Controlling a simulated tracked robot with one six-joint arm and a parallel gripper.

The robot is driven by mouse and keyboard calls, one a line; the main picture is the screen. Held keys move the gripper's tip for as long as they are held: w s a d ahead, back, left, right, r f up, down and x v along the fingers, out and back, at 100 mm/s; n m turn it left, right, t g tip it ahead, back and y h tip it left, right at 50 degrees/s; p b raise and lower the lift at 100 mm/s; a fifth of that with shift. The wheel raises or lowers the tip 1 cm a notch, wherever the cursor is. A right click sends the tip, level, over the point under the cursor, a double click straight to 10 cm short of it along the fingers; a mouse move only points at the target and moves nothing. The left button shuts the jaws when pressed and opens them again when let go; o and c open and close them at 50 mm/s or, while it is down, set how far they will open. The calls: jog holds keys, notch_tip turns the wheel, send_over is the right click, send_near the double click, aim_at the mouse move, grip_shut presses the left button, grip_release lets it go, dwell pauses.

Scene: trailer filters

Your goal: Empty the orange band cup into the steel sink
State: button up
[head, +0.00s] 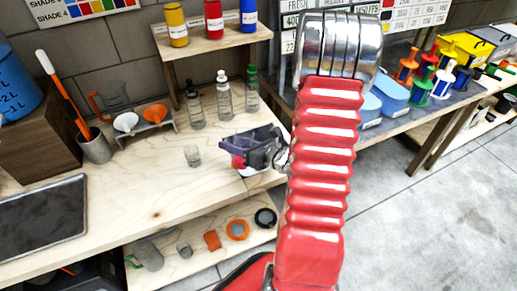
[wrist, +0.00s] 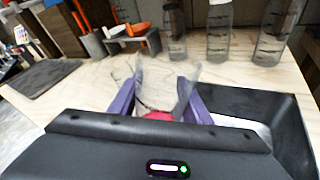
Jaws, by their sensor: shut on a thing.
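My gripper (head: 238,158) has dark body and purple fingers and is over the right part of the wooden bench. In the wrist view my gripper (wrist: 158,108) is shut on a clear, flared cup (wrist: 165,75), with red showing low between the fingers. The cup looks roughly upright there. An orange band cannot be made out. A dark-walled basin (wrist: 295,105) with a pale area inside is at the right of the wrist view, beside the gripper; it looks like the sink. In the head view my gripper and arm hide most of that area.
A small clear cup (head: 193,156) stands on the bench (head: 120,190) left of my gripper. Several clear bottles stand behind, one with a green top (head: 251,85). Orange and white funnels (head: 155,114) sit in a rack. A dark tray (head: 40,225) lies at left.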

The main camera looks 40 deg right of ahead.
jog(key=shift+w+d+f+m+g+y+p, duration=0.1)
jog(key=shift+d+f+m+y+p, duration=0.2)
jog(key=shift+m, duration=0.45)
jog(key=shift+w+d+f+m+g+y+p, duration=0.15)
jog(key=shift+m+y+p, duration=0.25)
jog(key=shift+m, duration=0.4)
jog(key=shift+d+f+m+g+y+p, duration=0.1)
jog(key=shift+d+m+y+p, duration=0.2)
jog(key=shift+m, duration=0.45)
jog(key=shift+a+f+p, duration=0.1)
jog(key=shift+a+p, duration=0.05)
jog(key=shift+p, duration=0.15)
jog(key=shift+a+f+m+y+p, duration=0.1)
jog(key=shift+f+m+y+p, duration=0.4)
jog(key=shift+f+m+p, duration=0.4)
jog(key=shift+r+m+y+p, duration=0.35)
jog(key=shift+m+p, duration=0.25)
jog(key=shift+p, duration=0.25)
jog(key=shift+w+d+f+m+y+p, duration=0.1)
jog(key=shift+d+f+m+y+p, duration=0.1)
jog(key=shift+d+m, duration=0.15)
jog(key=shift+w+d+f+m+y+p, duration=0.1)
jog(key=shift+d+m+p, duration=0.15)
jog(key=shift+m, duration=0.1)
jog(key=shift+d+f+m+y, duration=0.15)
jog(key=shift+f+m+y, duration=0.1)
jog(key=shift+m, duration=0.45)
dwell(0.8)
